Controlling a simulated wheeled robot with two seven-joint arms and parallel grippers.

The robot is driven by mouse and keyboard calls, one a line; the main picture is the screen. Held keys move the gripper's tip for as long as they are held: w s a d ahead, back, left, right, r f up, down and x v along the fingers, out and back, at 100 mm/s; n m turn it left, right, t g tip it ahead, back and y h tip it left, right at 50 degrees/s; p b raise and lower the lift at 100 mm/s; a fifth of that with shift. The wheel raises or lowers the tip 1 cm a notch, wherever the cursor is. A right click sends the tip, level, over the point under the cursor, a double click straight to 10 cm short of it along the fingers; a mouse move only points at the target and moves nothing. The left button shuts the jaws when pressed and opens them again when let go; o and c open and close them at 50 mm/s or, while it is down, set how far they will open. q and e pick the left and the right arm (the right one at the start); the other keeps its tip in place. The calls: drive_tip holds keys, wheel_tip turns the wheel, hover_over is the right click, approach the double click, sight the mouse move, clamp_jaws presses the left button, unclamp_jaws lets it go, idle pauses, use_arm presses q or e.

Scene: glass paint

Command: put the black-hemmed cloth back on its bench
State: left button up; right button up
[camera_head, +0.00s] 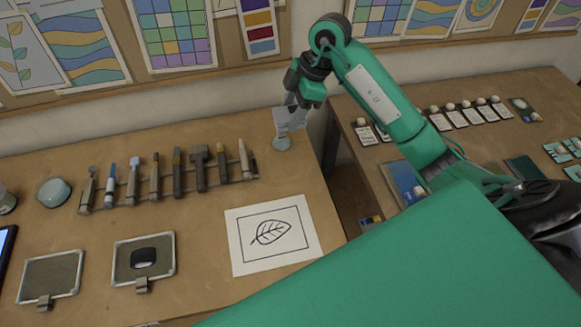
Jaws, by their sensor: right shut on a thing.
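My right gripper (293,101) is above the back right corner of the left bench (200,235), with its arm coming in from the right. It is shut on a pale grey thing (289,119) that hangs below it, partly hidden by the fingers. I cannot tell whether this is the cloth, as no black hem can be made out. A small round grey piece (281,144) shows just below it at the bench top; whether they are joined is unclear. My left gripper is not in view.
A rack of several tools (170,185) stands left of the gripper. A leaf drawing (272,234) lies near the bench's right edge, and two framed plates (144,262) lie front left. A gap separates the right bench (470,90), which holds cards and small items.

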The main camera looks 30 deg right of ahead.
wheel_tip(320, 180, down, 8)
drive_tip(key=p, duration=0.3)
hover_over(287, 170)
drive_tip(key=d, duration=0.1)
wheel_tip(287, 170, down, 7)
drive_tip(key=shift+s+d+r, duration=0.1)
drive_tip(key=shift+s+r, duration=0.05)
drive_tip(key=shift+f+p, duration=0.3)
drive_tip(key=shift+f, duration=0.25)
wheel_tip(287, 170, down, 4)
drive_tip(key=shift+r+p, duration=0.1)
drive_tip(key=shift+p, duration=0.35)
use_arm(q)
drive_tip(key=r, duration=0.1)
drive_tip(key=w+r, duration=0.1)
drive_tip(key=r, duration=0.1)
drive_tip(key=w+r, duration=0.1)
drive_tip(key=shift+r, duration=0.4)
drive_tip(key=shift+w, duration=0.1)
use_arm(e)
drive_tip(key=o, duration=0.9)
